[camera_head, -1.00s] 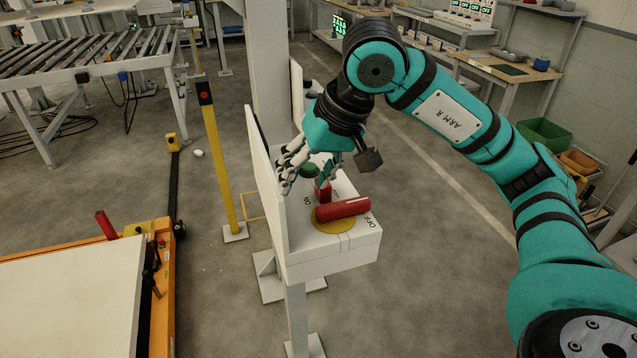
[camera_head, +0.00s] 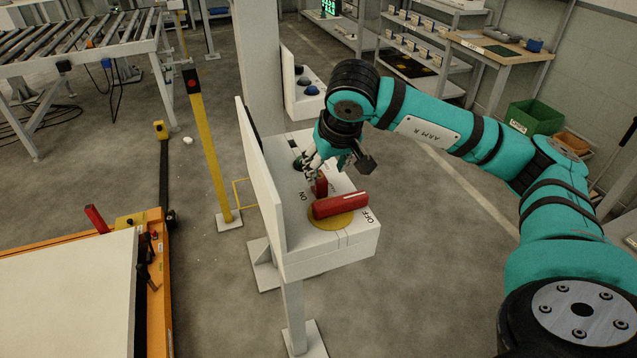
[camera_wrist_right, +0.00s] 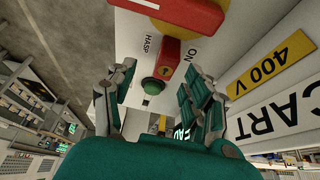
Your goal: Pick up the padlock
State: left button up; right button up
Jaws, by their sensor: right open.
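The white switch box (camera_head: 330,255) carries a red handle (camera_head: 340,205) on a yellow disc (camera_head: 332,222), with ON and OFF labels. A small upright red block (camera_head: 320,186) stands behind the handle; in the wrist view this red block (camera_wrist_right: 168,55) sits beside the HASP label, with a dark spot on it. My left gripper is out of view.
A white upright panel (camera_head: 262,180) edges the box on the left. A second box (camera_head: 306,102) with dome buttons stands behind. A yellow post (camera_head: 208,150) and an orange-framed platform (camera_head: 155,290) are left. Floor is clear in front.

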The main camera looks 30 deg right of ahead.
aim_at(320, 177)
jog(key=shift+w+a+f+p, duration=0.1)
jog(key=shift+w+f+p, duration=0.05)
jog(key=shift+f+p, duration=0.25)
jog(key=x, duration=0.2)
jog(key=p+x, duration=0.1)
jog(key=shift+w+a+f, duration=0.25)
jog(key=shift+f, duration=0.05)
jog(key=shift+w+d+f, duration=0.1)
jog(key=shift+w+f, duration=0.1)
jog(key=shift+f, duration=0.15)
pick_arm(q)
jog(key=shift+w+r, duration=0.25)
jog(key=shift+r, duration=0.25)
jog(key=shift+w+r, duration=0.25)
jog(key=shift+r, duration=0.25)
pick_arm(e)
jog(key=shift+s, duration=0.1)
jog(key=shift+c, duration=0.4)
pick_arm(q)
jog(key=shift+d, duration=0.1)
pick_arm(e)
jog(key=shift+r, duration=0.1)
grip_shut()
